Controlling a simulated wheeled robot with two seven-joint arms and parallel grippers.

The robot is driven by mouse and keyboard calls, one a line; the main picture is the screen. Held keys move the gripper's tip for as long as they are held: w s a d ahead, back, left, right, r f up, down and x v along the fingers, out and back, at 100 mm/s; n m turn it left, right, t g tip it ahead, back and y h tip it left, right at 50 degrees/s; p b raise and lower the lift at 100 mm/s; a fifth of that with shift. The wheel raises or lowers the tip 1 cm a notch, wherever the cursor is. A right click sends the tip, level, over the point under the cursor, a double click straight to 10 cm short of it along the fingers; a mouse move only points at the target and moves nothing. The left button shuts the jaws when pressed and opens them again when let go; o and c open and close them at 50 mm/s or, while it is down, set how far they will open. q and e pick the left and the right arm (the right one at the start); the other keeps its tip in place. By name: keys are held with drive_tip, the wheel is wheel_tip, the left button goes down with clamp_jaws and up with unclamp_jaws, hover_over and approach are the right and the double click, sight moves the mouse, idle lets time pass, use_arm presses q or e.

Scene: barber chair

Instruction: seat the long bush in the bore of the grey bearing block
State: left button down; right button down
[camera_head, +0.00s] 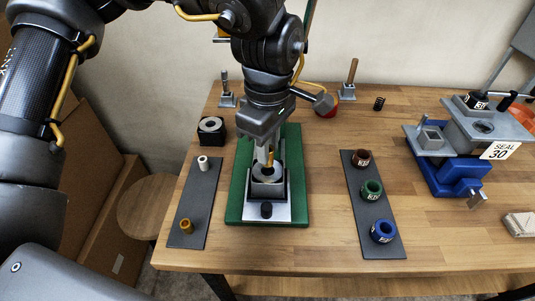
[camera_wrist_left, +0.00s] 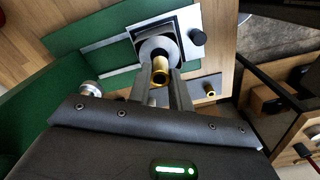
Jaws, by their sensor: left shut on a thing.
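The long bush is a brass tube (camera_head: 270,157), upright between the fingertips of my left gripper (camera_head: 268,150). The grey bearing block (camera_head: 268,188) stands on a light plate on a green base, with its ring-shaped bore facing up. The bush is over the bore; I cannot tell whether its lower end has entered. In the left wrist view, the fingers (camera_wrist_left: 162,88) are shut on the bush (camera_wrist_left: 160,70), and its far end overlaps the block's grey ring (camera_wrist_left: 150,49). The gripper hides part of the block's far side. My right gripper is not in view.
A dark mat (camera_head: 190,203) at left holds a white bush (camera_head: 203,163) and a short brass bush (camera_head: 186,226). Another mat (camera_head: 378,220) at right holds brown, green and blue rings. A blue-based fixture (camera_head: 455,178) stands farther right. Wood is bare between them.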

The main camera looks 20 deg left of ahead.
use_arm(q)
wheel_tip(320, 180, down, 3)
drive_tip(key=shift+w+a+f, duration=0.1)
drive_tip(key=shift+w, duration=0.05)
drive_tip(key=shift+f, duration=0.15)
drive_tip(key=c, duration=1.3)
unclamp_jaws()
wheel_tip(320, 180, up, 12)
drive_tip(key=shift+r+p, duration=0.15)
drive_tip(key=shift+p, duration=0.3)
